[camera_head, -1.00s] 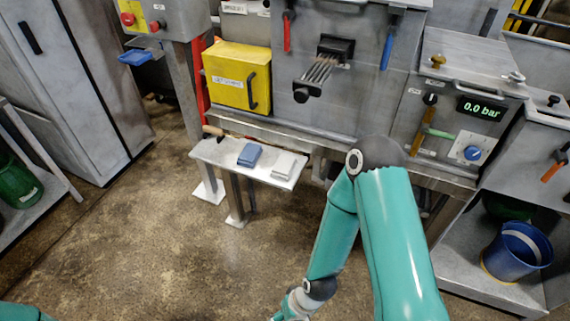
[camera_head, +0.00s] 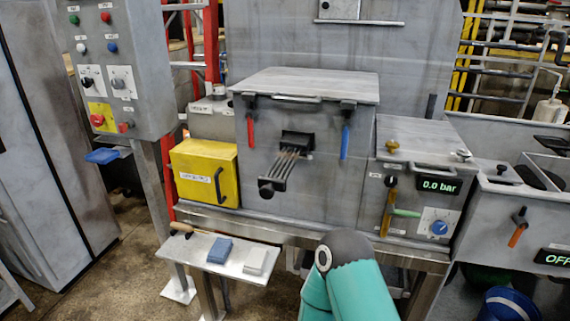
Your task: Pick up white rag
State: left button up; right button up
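The white rag (camera_head: 256,261) lies folded on a small metal shelf (camera_head: 196,257) in front of the compactor, in the lower middle of the head view. A folded blue rag (camera_head: 219,250) lies just to its left. One of my teal arms rises at the bottom, to the right of the shelf, with its dark joint apart from the rag in the picture. Its gripper is below the frame. My other arm and its gripper are not in the frame.
A wooden-handled tool (camera_head: 183,228) lies at the shelf's back left. Behind stand a yellow box (camera_head: 204,173), the grey compactor body (camera_head: 304,190) and a pressure panel (camera_head: 440,186) reading 0.0 bar. A blue bucket (camera_head: 508,305) is low at right. Floor is open left of the shelf.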

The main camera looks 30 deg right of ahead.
aim_at(256, 259)
jog(key=k, duration=0.45)
jog(key=u, duration=1.45)
jog(key=i, duration=1.2)
jog(key=z, duration=3.05)
